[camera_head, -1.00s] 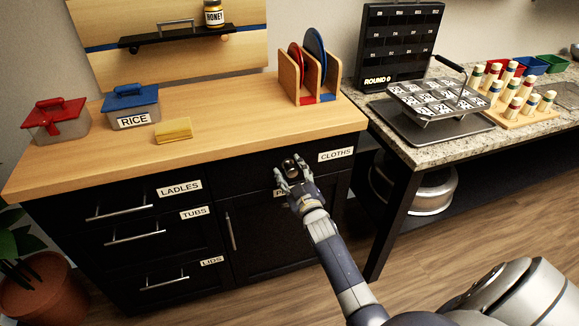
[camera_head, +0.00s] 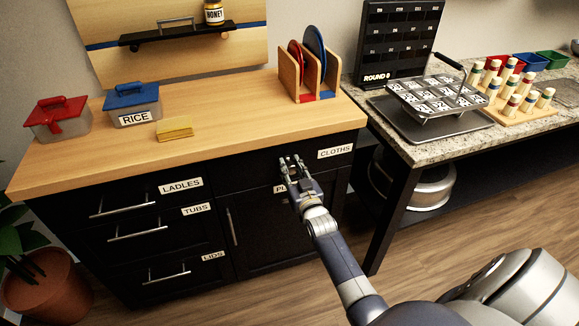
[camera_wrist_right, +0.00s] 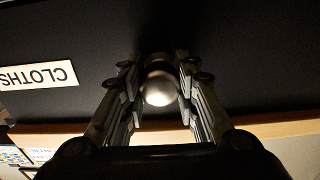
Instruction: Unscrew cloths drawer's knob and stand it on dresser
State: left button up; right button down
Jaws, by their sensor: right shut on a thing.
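The cloths drawer (camera_head: 262,170) is a black drawer front with a white CLOTHS label (camera_head: 336,151), under the wooden top of the dresser (camera_head: 232,134). In the right wrist view the drawer's round metal knob (camera_wrist_right: 159,87) sits between the two fingers, close against the dark front. The upside-down CLOTHS label (camera_wrist_right: 38,76) is to its left. My right gripper (camera_head: 291,163) is shut on the knob at the drawer front; its fingers mostly hide the knob in the head view. My left gripper is not in view.
The front right of the top is clear. A granite counter (camera_head: 418,148) stands to the right.

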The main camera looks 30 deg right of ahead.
jog(key=shift+n, duration=0.9)
jog(key=n, duration=0.3)
jog(key=shift+n, duration=0.6)
jog(key=n, duration=0.3)
jog(key=n+b, duration=0.1)
jog(key=n, duration=0.1)
jog(key=shift+f+n, duration=0.1)
jog(key=shift+n, duration=1.4)
